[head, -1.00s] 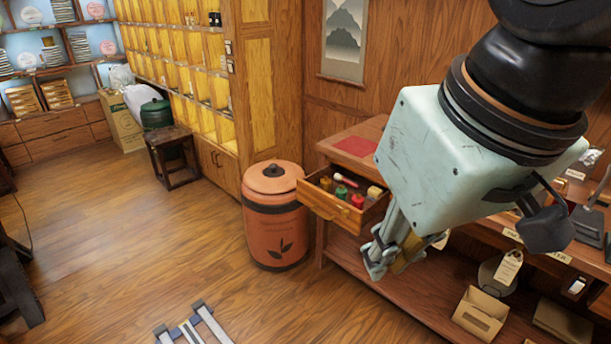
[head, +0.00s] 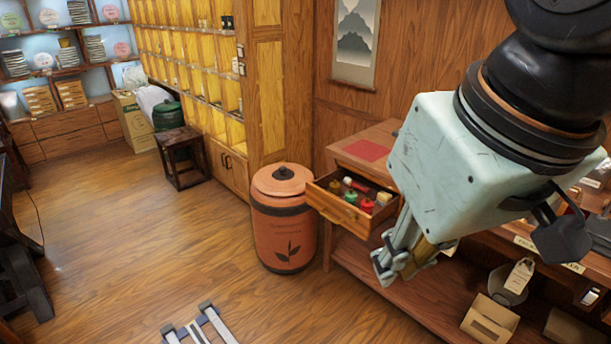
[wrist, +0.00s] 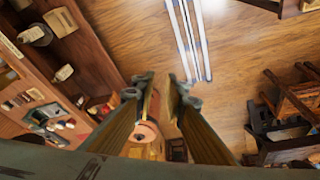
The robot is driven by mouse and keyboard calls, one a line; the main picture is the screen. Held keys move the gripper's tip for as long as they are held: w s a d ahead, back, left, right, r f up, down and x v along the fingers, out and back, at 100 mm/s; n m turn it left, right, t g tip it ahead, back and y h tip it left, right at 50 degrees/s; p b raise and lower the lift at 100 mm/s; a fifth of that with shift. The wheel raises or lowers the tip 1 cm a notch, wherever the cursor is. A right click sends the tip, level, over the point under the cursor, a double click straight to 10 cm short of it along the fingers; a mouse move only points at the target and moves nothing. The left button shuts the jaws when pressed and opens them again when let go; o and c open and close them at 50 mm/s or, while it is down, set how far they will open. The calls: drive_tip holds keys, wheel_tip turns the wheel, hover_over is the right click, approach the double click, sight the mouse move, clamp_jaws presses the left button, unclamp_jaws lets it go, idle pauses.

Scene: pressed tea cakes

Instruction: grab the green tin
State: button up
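The green tin (head: 350,197) stands in the open drawer (head: 334,209) of the wooden counter in the head view. My gripper (head: 388,268) hangs in front of the counter, to the right of the drawer and lower in the picture, apart from the tins. In the wrist view my gripper (wrist: 160,93) shows a gap between its fingers, with nothing held. I cannot make out the green tin in the wrist view.
An orange canister (head: 282,225) with a leaf mark stands on the floor left of the drawer. A red mat (head: 364,150) lies on the counter. A cardboard box (head: 489,319) is on the lower shelf. A dark stool (head: 181,160) stands farther back. The floor between is mostly clear.

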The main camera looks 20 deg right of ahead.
drive_tip(key=shift+o, duration=0.5)
drive_tip(key=o, duration=1)
